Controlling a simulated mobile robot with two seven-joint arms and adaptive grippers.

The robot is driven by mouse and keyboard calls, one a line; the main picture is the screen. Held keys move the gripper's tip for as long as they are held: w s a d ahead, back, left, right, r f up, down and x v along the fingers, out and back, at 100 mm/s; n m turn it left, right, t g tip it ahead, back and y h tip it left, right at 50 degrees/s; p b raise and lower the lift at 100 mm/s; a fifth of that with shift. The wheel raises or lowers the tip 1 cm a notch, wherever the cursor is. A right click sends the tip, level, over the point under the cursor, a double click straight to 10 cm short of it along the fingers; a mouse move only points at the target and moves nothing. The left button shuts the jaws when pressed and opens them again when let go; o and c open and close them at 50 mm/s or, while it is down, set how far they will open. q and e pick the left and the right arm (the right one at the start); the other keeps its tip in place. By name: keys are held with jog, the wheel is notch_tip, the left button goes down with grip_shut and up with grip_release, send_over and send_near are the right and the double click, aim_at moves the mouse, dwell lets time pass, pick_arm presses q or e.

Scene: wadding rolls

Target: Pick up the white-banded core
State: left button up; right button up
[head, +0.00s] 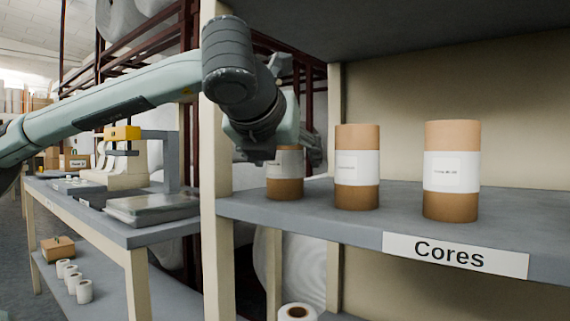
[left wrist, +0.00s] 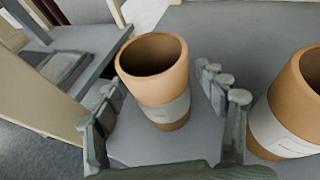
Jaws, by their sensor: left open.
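Three brown cardboard cores with white bands stand upright in a row on the grey shelf (head: 400,215) in the head view: a left core (head: 285,188), a middle core (head: 357,168) and a right core (head: 451,170). My left gripper (head: 280,148) is at the left core and hides part of its top. In the left wrist view, my left gripper (left wrist: 162,100) is open, with fingers on both sides of a white-banded core (left wrist: 160,95). I see its open top; firm contact cannot be told. Another banded core (left wrist: 290,112) stands to its right. My right gripper is not in view.
A cream shelf post (head: 222,200) stands close left of the left core. A "Cores" label (head: 455,255) is on the shelf's front edge. A workbench (head: 130,232) with a grey scale (head: 152,208) is at the left. A white roll (head: 297,312) shows below the shelf.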

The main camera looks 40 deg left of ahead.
pick_arm(q)
jog(key=c, duration=1.3)
jog(key=shift+o, duration=0.2)
jog(key=shift+r, duration=0.1)
